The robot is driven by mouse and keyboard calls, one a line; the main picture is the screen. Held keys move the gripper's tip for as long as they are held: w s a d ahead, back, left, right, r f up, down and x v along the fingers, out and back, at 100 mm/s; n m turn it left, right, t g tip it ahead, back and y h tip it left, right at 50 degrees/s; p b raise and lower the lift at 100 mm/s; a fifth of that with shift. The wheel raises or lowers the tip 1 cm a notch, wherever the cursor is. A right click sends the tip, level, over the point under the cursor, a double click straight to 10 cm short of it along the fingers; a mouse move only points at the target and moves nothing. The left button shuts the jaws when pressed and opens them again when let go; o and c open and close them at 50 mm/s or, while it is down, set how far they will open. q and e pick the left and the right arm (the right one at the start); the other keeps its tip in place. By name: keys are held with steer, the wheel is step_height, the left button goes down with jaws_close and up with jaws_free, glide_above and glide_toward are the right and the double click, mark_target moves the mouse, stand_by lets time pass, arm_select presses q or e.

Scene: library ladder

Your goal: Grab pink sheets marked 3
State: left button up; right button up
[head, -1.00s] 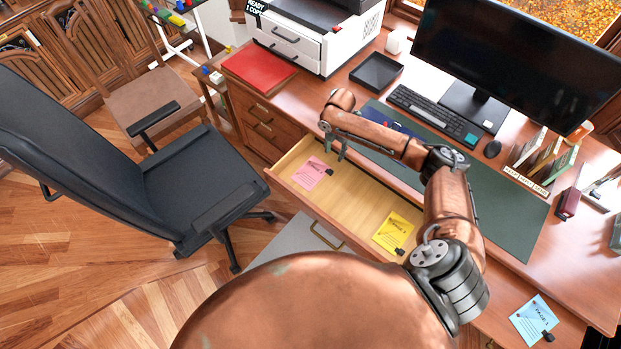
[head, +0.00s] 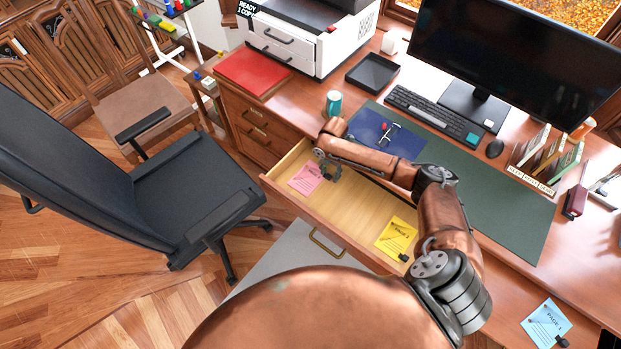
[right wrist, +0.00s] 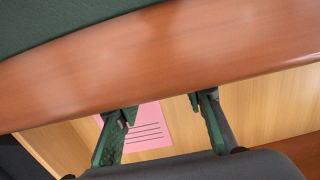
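A pink sheet (head: 305,179) with printed lines lies at the left end of the open drawer (head: 357,212). Its heading is too small to read. My right gripper (head: 328,172) is over the drawer, at the right edge of the pink sheet, and hides part of that edge. In the right wrist view its two fingers (right wrist: 164,112) are wide apart with nothing between them. The pink sheet (right wrist: 150,132) shows beyond and below them, partly behind the left finger. My left gripper is not in view.
A yellow sheet (head: 396,237) with a black clip lies at the drawer's right end. A blue sheet (head: 545,325) lies at lower right. The desk front edge (right wrist: 170,70) is close to the fingers. A black chair (head: 190,190) stands left of the drawer.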

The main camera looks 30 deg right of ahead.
jaws_close()
stand_by(0.4)
steer(key=shift+r, duration=0.1)
